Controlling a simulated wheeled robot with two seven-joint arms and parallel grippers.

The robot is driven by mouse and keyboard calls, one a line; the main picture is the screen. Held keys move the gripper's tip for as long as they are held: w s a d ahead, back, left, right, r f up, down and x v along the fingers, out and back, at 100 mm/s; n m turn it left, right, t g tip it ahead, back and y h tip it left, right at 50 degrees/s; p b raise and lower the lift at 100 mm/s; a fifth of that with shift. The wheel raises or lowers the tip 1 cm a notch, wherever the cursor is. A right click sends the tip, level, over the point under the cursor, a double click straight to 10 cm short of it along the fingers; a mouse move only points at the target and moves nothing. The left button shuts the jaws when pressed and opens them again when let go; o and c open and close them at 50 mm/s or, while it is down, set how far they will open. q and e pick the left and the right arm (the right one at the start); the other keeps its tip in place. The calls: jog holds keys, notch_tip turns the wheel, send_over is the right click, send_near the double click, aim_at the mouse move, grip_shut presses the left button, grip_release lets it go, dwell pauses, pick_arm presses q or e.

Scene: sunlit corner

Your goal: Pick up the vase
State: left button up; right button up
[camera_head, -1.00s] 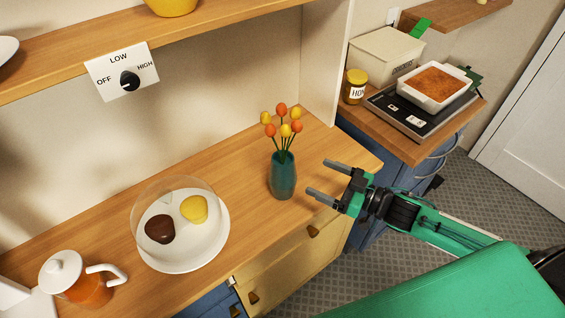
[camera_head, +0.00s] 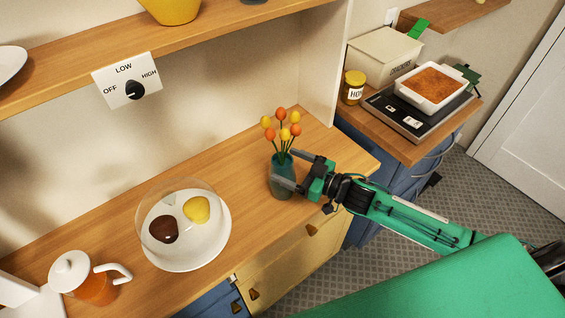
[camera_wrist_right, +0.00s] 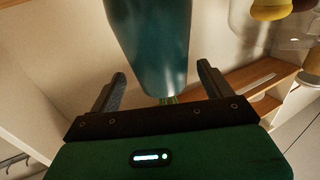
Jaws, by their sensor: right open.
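The teal vase (camera_head: 284,186) stands upright on the wooden counter, with orange and yellow flowers (camera_head: 282,127) in it. My right gripper (camera_head: 290,167) is open at the vase, one finger on each side of its upper body. In the right wrist view the vase (camera_wrist_right: 155,45) appears between the two open fingers (camera_wrist_right: 161,84), with a visible gap on each side. Part of the vase is hidden behind a finger in the head view. My left gripper is not in view.
A glass-domed plate (camera_head: 185,255) with a dark and a yellow item stands left of the vase. A teapot (camera_head: 92,280) is at the lower left. A shelf (camera_head: 110,75) runs above, and an upright panel (camera_head: 327,70) stands behind the vase.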

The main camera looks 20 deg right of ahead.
aim_at(276, 160)
jog(key=p+x, duration=0.1)
jog(key=x, duration=0.2)
jog(key=shift+w+a+r, duration=0.15)
jog(key=shift+w+a, duration=0.05)
jog(key=shift+a, duration=0.15)
jog(key=shift+w+a, duration=0.25)
jog(key=c, duration=1.4)
grip_shut()
